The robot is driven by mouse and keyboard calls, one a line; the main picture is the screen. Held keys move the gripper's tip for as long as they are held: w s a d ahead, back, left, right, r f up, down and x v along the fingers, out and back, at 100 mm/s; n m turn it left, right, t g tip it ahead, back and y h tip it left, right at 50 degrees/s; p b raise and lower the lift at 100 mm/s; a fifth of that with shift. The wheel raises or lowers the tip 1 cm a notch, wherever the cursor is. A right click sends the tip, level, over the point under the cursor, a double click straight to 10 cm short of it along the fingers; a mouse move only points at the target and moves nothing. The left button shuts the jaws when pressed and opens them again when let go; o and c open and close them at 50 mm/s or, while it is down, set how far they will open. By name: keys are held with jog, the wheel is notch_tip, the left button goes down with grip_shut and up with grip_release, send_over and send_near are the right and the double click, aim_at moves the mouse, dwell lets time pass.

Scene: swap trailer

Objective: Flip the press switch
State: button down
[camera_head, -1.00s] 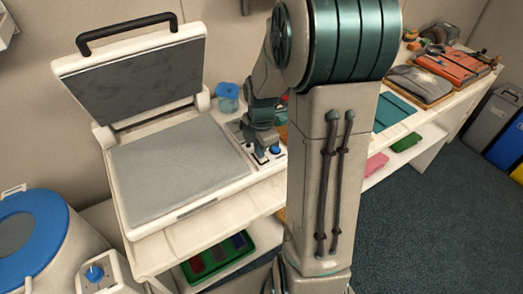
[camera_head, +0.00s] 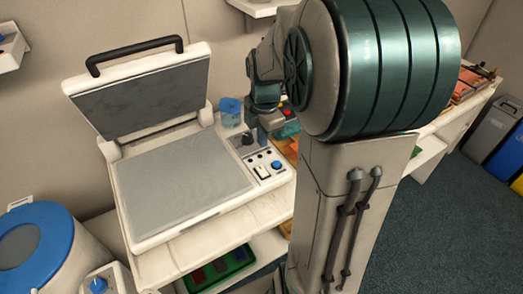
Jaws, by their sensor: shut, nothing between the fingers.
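The press (camera_head: 185,182) is a white machine with a grey flat bed. Its lid (camera_head: 145,98) stands open, with a black handle on top. Its control panel (camera_head: 262,160) is on the right side, with a dark knob, a light rocker switch (camera_head: 262,172), small dark buttons and a blue button (camera_head: 276,165). Which way the switch is set is too small to tell. My gripper (camera_head: 263,138) is shut and empty, above the far part of the panel, behind the switch and apart from it. My arm hides what lies to the right.
A clear container with a blue lid (camera_head: 231,111) stands behind the panel. A white drum with a blue rim (camera_head: 50,222) stands at the left. A green tray (camera_head: 222,268) is on the shelf below. Orange items (camera_head: 470,85) lie at the far right of the bench.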

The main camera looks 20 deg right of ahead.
jog(key=shift+r, duration=1.25)
